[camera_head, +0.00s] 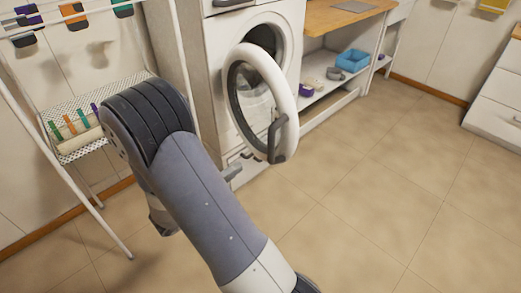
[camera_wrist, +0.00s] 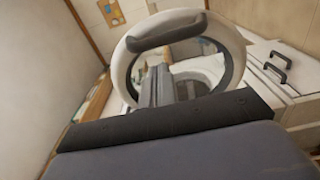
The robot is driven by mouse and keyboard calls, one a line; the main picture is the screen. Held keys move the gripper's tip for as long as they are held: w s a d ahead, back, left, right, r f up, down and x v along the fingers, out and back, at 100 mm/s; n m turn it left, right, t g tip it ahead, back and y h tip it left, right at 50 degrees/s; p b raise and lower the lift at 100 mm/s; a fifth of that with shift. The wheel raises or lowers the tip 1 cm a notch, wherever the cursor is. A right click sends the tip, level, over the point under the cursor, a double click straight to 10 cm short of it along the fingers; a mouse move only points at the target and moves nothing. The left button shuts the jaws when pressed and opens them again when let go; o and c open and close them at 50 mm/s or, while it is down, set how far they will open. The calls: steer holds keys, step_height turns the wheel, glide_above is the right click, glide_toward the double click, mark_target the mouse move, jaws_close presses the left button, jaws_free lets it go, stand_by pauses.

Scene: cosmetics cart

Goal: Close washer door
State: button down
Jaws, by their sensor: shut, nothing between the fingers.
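The washer (camera_head: 225,45) stands at the back, a white front-loader. Its round door (camera_head: 286,82) hangs open, swung out toward me, with a white rim, glass centre and dark grey handle (camera_head: 277,138). In the wrist view the door (camera_wrist: 228,38) is a large white ring with its handle (camera_wrist: 168,33) at the top. My gripper (camera_wrist: 158,82) is shut and empty; its dark fingers show against the door's opening.
A white drying rack (camera_head: 75,108) with clips stands close on the left. A wooden counter (camera_head: 335,15) right of the washer has a shelf with a blue basket (camera_head: 353,60). White drawers (camera_head: 500,85) stand far right. The tiled floor between is clear.

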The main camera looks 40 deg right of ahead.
mark_target(269, 146)
steer(key=d, duration=0.7)
steer(key=w+d+p, duration=0.1)
steer(key=d, duration=0.2)
steer(key=shift+d, duration=0.4)
